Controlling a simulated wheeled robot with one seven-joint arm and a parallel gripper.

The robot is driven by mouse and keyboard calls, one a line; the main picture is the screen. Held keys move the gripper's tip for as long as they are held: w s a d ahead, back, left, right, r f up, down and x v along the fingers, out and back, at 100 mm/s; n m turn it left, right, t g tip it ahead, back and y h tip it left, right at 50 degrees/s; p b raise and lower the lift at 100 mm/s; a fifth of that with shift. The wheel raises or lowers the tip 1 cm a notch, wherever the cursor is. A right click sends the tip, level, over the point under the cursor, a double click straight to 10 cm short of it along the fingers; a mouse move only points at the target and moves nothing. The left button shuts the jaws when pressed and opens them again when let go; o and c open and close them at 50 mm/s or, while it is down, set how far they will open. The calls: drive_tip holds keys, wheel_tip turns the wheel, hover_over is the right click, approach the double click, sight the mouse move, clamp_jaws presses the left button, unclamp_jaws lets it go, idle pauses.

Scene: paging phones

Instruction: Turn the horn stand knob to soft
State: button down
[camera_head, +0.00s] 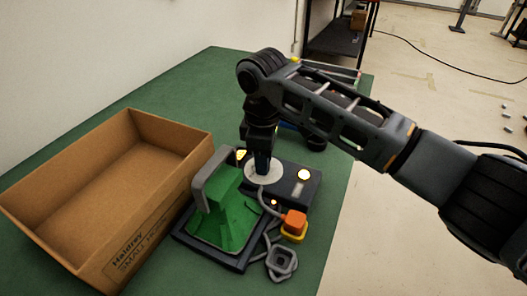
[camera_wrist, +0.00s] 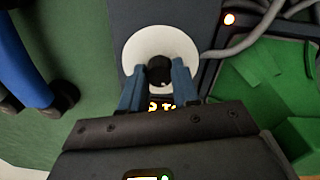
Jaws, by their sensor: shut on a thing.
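The horn stand is a dark base on the green table, with a white round dial plate (camera_head: 264,174) near its middle. A black knob (camera_wrist: 160,70) stands at the centre of that plate (camera_wrist: 132,48) in the wrist view. My gripper (camera_wrist: 160,82) points down over the plate, its two blue fingers shut on the knob from both sides. In the head view my gripper (camera_head: 262,163) hides the knob. Orange lit characters (camera_wrist: 160,105) show at the plate's edge, partly covered, and I cannot read them.
An open cardboard box (camera_head: 160,205) stands to the left.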

drive_tip(key=shift+n+p, duration=0.7)
drive_tip(key=shift+n, duration=1.4)
drive_tip(key=c, duration=0.8)
unclamp_jaws()
drive_tip(key=shift+s+r, duration=0.15)
drive_tip(key=shift+r, duration=3.75)
